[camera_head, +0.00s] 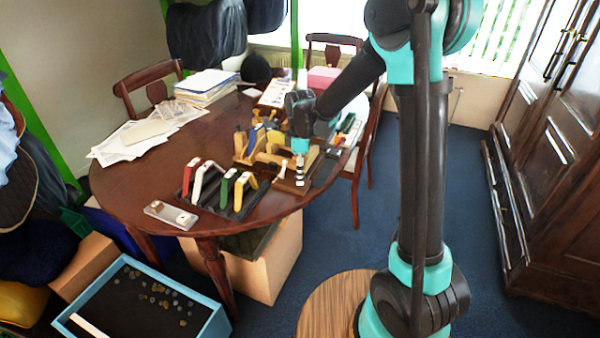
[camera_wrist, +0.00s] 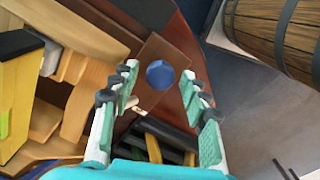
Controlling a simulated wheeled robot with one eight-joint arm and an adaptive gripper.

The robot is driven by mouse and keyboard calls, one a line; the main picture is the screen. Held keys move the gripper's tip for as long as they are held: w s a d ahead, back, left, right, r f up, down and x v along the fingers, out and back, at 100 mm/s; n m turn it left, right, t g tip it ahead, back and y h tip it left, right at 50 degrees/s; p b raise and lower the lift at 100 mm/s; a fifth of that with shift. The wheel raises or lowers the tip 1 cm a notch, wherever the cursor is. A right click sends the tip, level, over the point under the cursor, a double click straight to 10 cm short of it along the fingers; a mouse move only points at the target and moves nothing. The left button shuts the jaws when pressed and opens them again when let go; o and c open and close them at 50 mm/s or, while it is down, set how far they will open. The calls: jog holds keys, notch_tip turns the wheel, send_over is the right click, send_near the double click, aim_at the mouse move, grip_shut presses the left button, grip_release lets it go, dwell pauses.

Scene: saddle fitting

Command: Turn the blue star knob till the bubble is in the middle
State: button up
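The blue knob (camera_wrist: 160,73) shows in the wrist view as a rounded blue top on a brown wooden plate (camera_wrist: 163,48). My gripper (camera_wrist: 159,82) is open, with its fingers on the left and right of the knob and gaps visible between. I cannot tell how far the fingertips are above it. In the head view my gripper (camera_head: 300,161) points down over a small brown board (camera_head: 292,188) near the table's right edge. The knob is not distinguishable there. I cannot make out a bubble in either view.
A yellow and wooden fixture (camera_wrist: 20,90) stands close left of my gripper in the wrist view. A dark rack (camera_head: 225,207) with red, white, green and yellow arched pieces stands left of it on the table (camera_head: 130,190). Papers (camera_head: 135,137) lie farther left.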

notch_tip(320, 180, up, 12)
dwell(0.8)
dwell(0.8)
